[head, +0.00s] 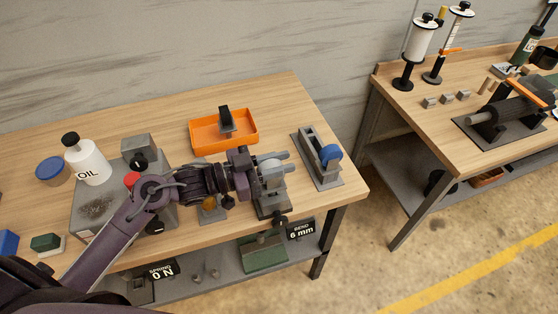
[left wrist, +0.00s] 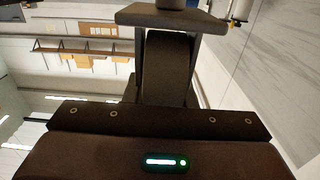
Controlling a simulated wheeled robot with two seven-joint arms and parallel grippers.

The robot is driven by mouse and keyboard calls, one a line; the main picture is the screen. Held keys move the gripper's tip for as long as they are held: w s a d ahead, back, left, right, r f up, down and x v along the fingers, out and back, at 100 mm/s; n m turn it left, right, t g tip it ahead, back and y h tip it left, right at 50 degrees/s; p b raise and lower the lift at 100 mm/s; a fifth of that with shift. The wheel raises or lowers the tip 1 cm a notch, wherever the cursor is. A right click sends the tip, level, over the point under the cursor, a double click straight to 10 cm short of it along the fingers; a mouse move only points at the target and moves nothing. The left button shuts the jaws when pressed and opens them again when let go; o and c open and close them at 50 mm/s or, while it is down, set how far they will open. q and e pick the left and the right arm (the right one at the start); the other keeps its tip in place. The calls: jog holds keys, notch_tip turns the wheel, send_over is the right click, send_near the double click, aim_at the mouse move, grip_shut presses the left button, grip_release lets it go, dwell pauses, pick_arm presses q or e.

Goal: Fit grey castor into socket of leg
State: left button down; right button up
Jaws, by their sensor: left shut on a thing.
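My left gripper (head: 275,163) reaches in from the left over the right part of the workbench, with its fingers pointing right. It is shut on a dark grey part that I take to be the grey castor; in the left wrist view (left wrist: 167,70) it shows as a dark, wide body under a flat plate. In the head view it is mostly hidden by the hand. Below the fingers is a grey block fixture (head: 272,207) with a dark knob. I cannot make out the leg's socket. My right gripper is not in view.
An orange tray (head: 205,147) behind the hand holds a dark grey piece (head: 225,119). Right of the hand stands a grey channel fixture (head: 312,148) with a blue wheel (head: 330,153). A white oil bottle (head: 88,163) and a grey machine box stand left. A second bench (head: 400,85) is at right.

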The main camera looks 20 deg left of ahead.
pick_arm(q)
jog(key=shift+f+b, duration=1.15)
jog(key=shift+f, duration=0.65)
jog(key=c, duration=1.1)
grip_release()
notch_tip(320, 180, up, 20)
jog(key=shift+r+b, duration=0.1)
jog(key=shift+b, duration=0.7)
